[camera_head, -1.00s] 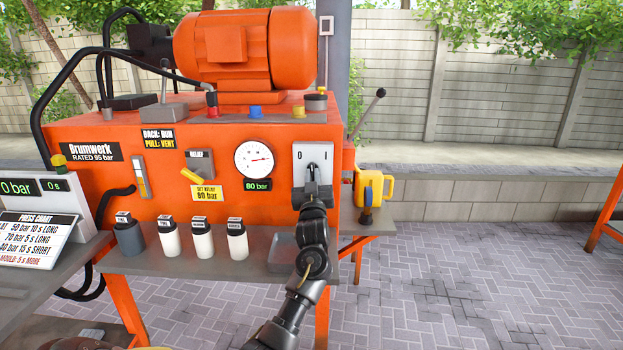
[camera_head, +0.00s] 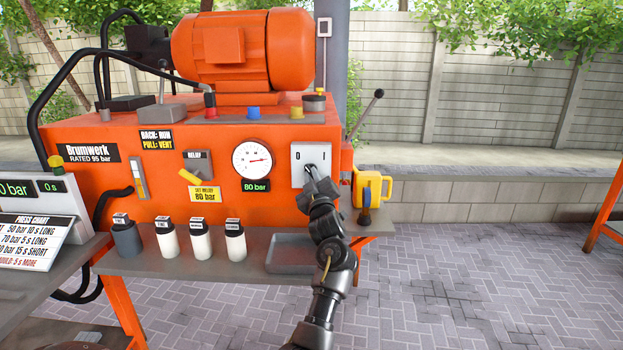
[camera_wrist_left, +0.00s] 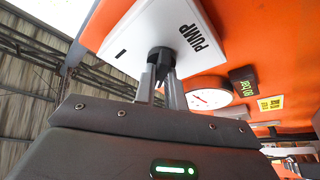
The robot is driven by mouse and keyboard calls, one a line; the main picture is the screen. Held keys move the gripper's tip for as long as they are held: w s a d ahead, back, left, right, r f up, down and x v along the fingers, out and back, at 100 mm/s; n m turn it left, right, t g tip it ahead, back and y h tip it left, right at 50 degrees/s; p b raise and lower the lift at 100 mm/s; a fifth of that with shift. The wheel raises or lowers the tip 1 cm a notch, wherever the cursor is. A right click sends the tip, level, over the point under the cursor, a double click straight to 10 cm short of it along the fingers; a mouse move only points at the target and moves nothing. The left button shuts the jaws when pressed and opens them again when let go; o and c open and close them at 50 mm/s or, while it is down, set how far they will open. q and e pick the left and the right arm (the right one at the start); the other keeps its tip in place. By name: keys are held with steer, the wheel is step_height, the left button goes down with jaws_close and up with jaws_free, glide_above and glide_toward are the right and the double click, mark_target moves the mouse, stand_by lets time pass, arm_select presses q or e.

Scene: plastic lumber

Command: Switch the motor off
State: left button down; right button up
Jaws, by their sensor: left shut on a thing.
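The orange motor (camera_head: 240,50) lies on top of the orange power unit. Below it, on the front at right, is a white switch plate (camera_head: 299,153) marked 0 and I. In the left wrist view, the plate (camera_wrist_left: 133,45) reads PUMP and I. My left gripper (camera_head: 312,177) is at the plate, its arm coming up from below. In the wrist view, its fingers (camera_wrist_left: 160,88) are shut on the black switch knob (camera_wrist_left: 160,57). The gripper partly hides the knob in the head view, and I cannot tell its exact angle. My right gripper is not in view.
A gauge (camera_head: 252,160) with a green 80 bar display is left of the plate. A grey tray (camera_head: 290,266) and several bottles stand on the shelf below. A black-knobbed lever (camera_head: 366,115) and a yellow jug (camera_head: 375,186) are at the right.

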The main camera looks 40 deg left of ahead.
arm_select(q)
steer(key=shift+r, duration=0.1)
steer(key=c, duration=1.5)
jaws_free()
steer(key=shift+o, duration=0.2)
